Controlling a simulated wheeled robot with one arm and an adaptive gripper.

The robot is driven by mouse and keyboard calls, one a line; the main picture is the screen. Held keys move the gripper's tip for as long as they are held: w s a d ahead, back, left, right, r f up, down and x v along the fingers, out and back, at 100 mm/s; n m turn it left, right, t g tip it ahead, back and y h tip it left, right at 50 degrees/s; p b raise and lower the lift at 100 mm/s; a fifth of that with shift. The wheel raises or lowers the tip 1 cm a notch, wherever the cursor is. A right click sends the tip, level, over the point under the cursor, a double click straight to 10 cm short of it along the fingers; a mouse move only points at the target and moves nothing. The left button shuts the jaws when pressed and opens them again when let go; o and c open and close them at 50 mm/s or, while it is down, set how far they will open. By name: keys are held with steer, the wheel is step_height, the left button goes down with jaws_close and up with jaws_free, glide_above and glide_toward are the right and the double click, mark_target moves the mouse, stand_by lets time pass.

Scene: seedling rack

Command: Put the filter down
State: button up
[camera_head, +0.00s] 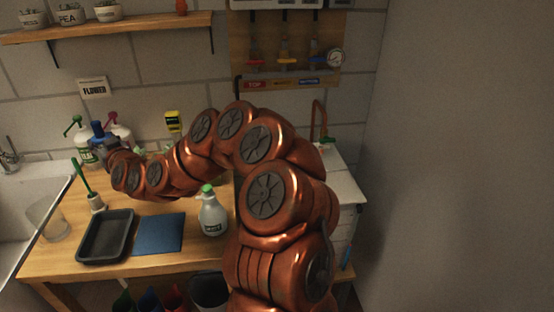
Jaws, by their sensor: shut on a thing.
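My arm reaches across the wooden bench to the left, and my gripper (104,145) is at its end, above the back left of the bench. The gripper is small and dark here, and its fingers are hard to make out. A small blue piece (97,128) shows at the gripper, in front of the white bottles; it seems to be the filter, held up off the bench. Its lower part is hidden by the gripper.
On the bench (180,262) are a black tray (105,236), a blue mat (158,233), a spray bottle (212,214), a green-handled brush (83,178) and a clear cup (55,222). White bottles (85,146) stand behind the gripper. A sink (28,190) lies left. The mat is bare.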

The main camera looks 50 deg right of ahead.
steer(key=s+d+f+m+g+h+b, duration=0.1)
steer(key=s+d+m+h+b, duration=0.15)
steer(key=s+d+b, duration=0.6)
steer(key=s+d+f+m+h+b, duration=0.1)
steer(key=s+d+f+h+b, duration=0.3)
steer(key=d, duration=0.7)
steer(key=s+d+r+m+g+h+b, duration=0.1)
steer(key=s+d+m+h+b, duration=0.1)
steer(key=s+d+b, duration=0.6)
steer(key=w+d+f, duration=0.1)
steer(key=d+f, duration=0.1)
steer(key=d, duration=0.6)
steer(key=w+d+f+b, duration=0.1)
steer(key=d+f, duration=0.1)
steer(key=d, duration=0.7)
steer(key=shift+w+f, duration=0.3)
steer(key=shift+f, duration=0.05)
steer(key=shift+f+b, duration=0.65)
steer(key=shift+b, duration=0.25)
steer(key=o, duration=1.1)
